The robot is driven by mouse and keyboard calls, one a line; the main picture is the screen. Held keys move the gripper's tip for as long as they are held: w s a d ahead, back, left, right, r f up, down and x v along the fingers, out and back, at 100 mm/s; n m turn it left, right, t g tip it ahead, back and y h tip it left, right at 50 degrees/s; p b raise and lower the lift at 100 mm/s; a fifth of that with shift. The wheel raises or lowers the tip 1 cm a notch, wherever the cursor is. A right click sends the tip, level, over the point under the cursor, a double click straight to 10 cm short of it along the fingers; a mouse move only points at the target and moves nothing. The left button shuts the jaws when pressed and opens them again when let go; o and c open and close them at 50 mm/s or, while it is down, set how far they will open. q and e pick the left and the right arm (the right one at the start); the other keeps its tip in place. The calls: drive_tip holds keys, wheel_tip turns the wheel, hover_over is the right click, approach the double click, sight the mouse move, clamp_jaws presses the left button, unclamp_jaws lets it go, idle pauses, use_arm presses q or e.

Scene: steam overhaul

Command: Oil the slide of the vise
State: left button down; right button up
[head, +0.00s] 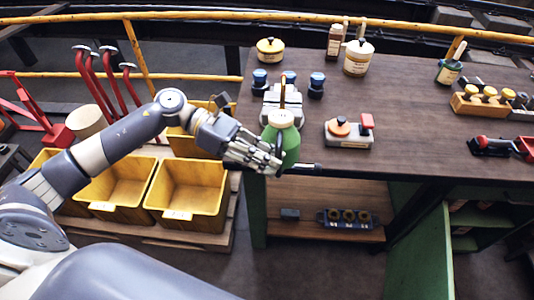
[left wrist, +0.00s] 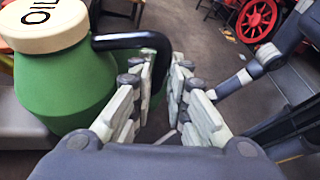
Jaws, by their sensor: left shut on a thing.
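A green oil can (head: 287,146) with a cream cap is at the front edge of the workbench, in front of the grey vise (head: 282,100). In the left wrist view the can (left wrist: 60,75) shows its "OIL" label and a black handle (left wrist: 130,40). My left gripper (head: 272,160) is shut on the oil can at this handle, whose end passes between the fingers. A thin brass-coloured spout stands up above the cap, in front of the vise. The can hides the vise's lower front, and I cannot make out the slide. My right gripper is in neither view.
Blue-topped jars (head: 316,84) flank the vise. Tins and bottles stand at the back of the workbench (head: 420,130). Yellow bins (head: 190,190) are at the left. Bare bench top lies at centre right.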

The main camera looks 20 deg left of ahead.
use_arm(q)
drive_tip(key=r+n+g+h+p, duration=0.1)
drive_tip(key=r+n+p, duration=0.1)
drive_tip(key=p, duration=0.3)
drive_tip(key=shift+w, duration=0.2)
idle(0.6)
drive_tip(key=shift+a+r, duration=0.1)
drive_tip(key=shift+a+r, duration=0.1)
drive_tip(key=shift+r, duration=0.15)
idle(0.4)
